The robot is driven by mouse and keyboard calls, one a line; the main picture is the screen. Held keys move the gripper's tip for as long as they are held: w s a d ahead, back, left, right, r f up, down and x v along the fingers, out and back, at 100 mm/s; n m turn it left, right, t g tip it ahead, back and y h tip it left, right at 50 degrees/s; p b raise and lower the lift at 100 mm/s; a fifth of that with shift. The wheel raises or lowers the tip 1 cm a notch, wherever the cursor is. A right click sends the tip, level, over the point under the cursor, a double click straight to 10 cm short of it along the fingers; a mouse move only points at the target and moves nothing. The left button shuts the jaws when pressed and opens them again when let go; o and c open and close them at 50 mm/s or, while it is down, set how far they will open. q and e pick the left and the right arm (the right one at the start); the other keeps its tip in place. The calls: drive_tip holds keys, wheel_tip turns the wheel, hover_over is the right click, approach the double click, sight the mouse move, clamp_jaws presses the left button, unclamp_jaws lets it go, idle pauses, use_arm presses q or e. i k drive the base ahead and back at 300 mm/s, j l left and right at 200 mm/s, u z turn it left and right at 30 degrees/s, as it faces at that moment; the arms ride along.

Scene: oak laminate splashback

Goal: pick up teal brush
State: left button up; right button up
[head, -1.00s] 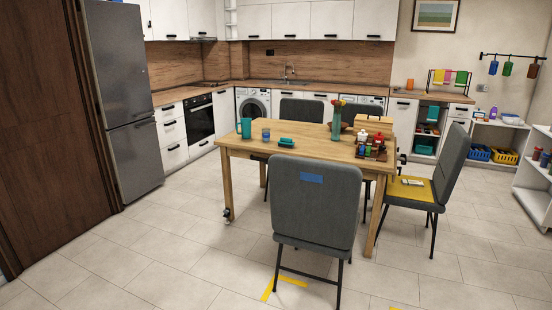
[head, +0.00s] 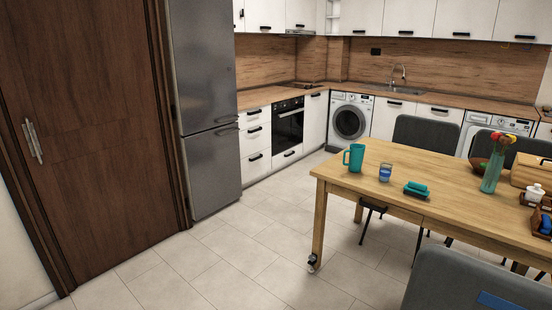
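A small teal object (head: 416,189), which looks like the teal brush, lies on the wooden table (head: 455,215) near its left front edge. It has a lighter teal upper part over a darker base, but it is too small to make out bristles. A teal mug (head: 354,157) and a blue cup (head: 385,172) stand to its left on the same table. Neither of my grippers is in view.
A grey chair (head: 455,280) stands at the table's near side. A vase of flowers (head: 492,170), a wooden box (head: 532,171) and a tray sit further right. The tiled floor (head: 235,262) left of the table is clear, beside the fridge (head: 205,100) and brown door (head: 95,120).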

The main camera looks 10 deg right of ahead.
sight(415, 190)
drive_tip(key=i+j+z, duration=0.15)
drive_tip(key=i, duration=0.3)
drive_tip(key=i+z, duration=0.2)
drive_tip(key=i, duration=0.2)
drive_tip(key=i+j+z, duration=0.15)
drive_tip(key=i, duration=0.3)
drive_tip(key=i+j+z, duration=0.15)
drive_tip(key=i+j, duration=0.2)
drive_tip(key=i+j+z, duration=0.1)
drive_tip(key=z, duration=0.35)
drive_tip(key=i+j+z, duration=0.25)
drive_tip(key=z, duration=0.2)
drive_tip(key=i+j+z, duration=0.2)
drive_tip(key=z, duration=0.25)
drive_tip(key=i+j+z, duration=0.1)
drive_tip(key=j+z, duration=0.25)
drive_tip(key=z, duration=0.15)
